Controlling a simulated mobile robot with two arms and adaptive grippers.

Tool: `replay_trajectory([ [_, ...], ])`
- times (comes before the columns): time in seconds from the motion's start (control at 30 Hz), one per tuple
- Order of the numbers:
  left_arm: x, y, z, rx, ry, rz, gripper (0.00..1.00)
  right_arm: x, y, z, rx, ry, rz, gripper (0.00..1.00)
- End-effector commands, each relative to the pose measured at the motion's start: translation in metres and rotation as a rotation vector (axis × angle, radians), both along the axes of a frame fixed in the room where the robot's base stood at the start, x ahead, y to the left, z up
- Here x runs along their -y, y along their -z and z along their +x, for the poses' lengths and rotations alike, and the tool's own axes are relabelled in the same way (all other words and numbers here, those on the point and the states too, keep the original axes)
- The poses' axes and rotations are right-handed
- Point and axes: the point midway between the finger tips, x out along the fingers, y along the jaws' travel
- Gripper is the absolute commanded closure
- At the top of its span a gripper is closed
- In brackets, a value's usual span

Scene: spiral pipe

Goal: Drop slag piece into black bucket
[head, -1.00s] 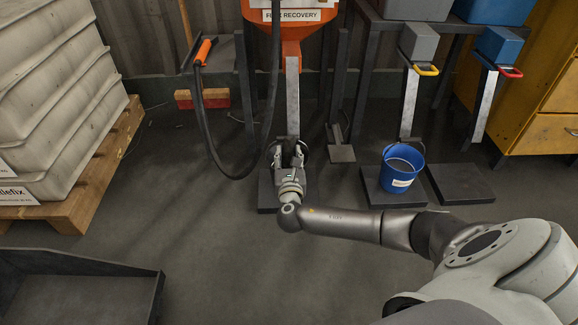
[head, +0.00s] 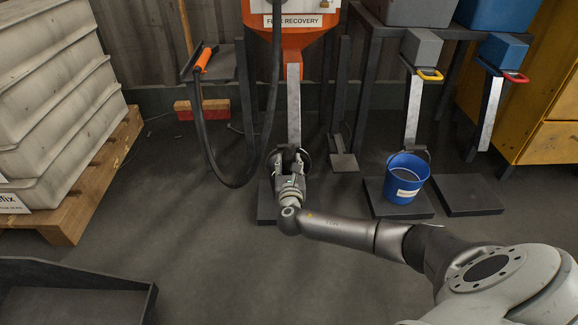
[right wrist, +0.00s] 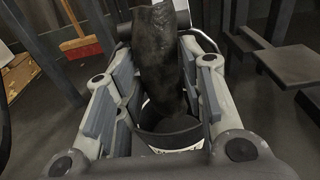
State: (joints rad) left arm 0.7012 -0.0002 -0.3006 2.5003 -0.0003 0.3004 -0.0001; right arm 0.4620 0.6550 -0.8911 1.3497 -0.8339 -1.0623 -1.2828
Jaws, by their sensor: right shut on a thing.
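My right gripper (head: 291,160) is shut on the slag piece (right wrist: 160,60), a dark, rough, elongated lump that stands between the fingers in the right wrist view. The black bucket (right wrist: 168,138) shows below and behind the slag, with its dark rim and a pale label partly hidden by my gripper. In the head view the gripper covers most of the bucket, under the orange flux recovery hopper (head: 290,42). I cannot tell whether the slag's lower end is inside the rim. My left gripper is not in view.
A blue bucket (head: 407,182) stands on a dark plate to the right, and an empty plate (head: 470,198) lies beyond it. A black hose (head: 208,150) hangs left of the gripper. A pallet (head: 88,195) with a white container stands at left, a dark tray (head: 75,305) at lower left.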

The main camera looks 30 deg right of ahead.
Motion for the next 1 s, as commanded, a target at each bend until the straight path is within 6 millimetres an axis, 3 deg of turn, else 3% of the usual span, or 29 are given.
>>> replay_trajectory([
  [0.27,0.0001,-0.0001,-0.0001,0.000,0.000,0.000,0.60,-0.0002,-0.0005,0.0001,0.001,0.000,-0.001,0.88],
  [0.3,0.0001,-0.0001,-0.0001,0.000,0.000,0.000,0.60,-0.0001,-0.0005,0.0000,0.001,0.000,-0.001,0.58],
  [0.47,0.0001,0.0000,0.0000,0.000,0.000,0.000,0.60,-0.0001,-0.0004,0.0000,0.001,0.000,-0.001,0.38],
  [1.0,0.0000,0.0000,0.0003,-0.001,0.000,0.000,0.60,-0.0002,0.0002,-0.0003,-0.001,0.000,-0.001,0.38],
])
